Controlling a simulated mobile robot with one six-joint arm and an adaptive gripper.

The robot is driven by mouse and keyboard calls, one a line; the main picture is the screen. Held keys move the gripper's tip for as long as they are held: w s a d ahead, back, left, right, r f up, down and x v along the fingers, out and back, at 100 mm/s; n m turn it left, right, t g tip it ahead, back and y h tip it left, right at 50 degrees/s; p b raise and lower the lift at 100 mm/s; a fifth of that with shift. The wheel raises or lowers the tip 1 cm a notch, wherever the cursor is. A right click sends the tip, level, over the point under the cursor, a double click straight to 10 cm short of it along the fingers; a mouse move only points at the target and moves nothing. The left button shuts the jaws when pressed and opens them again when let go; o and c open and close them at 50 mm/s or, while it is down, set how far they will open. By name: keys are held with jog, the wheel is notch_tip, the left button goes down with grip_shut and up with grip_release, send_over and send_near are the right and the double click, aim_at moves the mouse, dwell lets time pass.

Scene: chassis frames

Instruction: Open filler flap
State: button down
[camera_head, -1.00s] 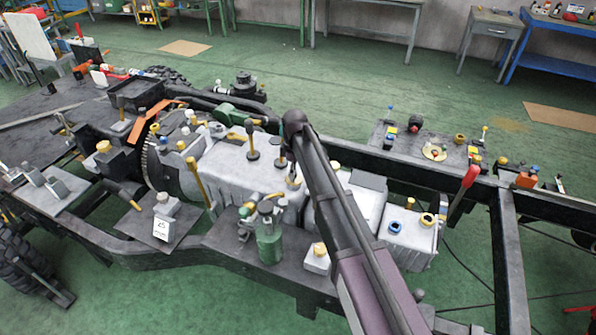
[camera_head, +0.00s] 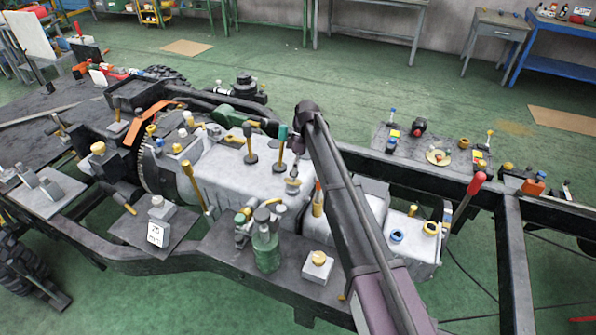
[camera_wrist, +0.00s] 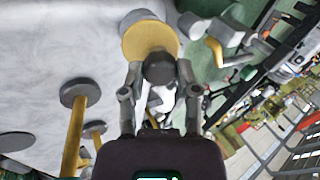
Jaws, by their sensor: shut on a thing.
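In the wrist view my gripper (camera_wrist: 159,75) has one finger on each side of a dark rounded knob (camera_wrist: 159,67) and is shut on it. A yellow disc (camera_wrist: 142,42) lies directly behind the knob; I cannot tell whether this disc is the filler flap or whether it is raised. In the head view my arm (camera_head: 345,200) slants over the chassis and the grip is not clear. The pale grey housing (camera_head: 225,160) lies left of the arm.
Levers (camera_head: 250,142) stand on the housing; a yellow one (camera_wrist: 75,135) shows left of my gripper in the wrist view. A green bottle (camera_head: 265,250) and a small yellow-capped box (camera_head: 318,266) stand at the near side. A red-handled lever (camera_head: 477,182) rises right of my arm.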

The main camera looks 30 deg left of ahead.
jog(key=shift+w+d, duration=0.1)
jog(key=shift+w, duration=0.1)
dwell(0.4)
jog(key=shift+c, duration=1.7)
grip_release()
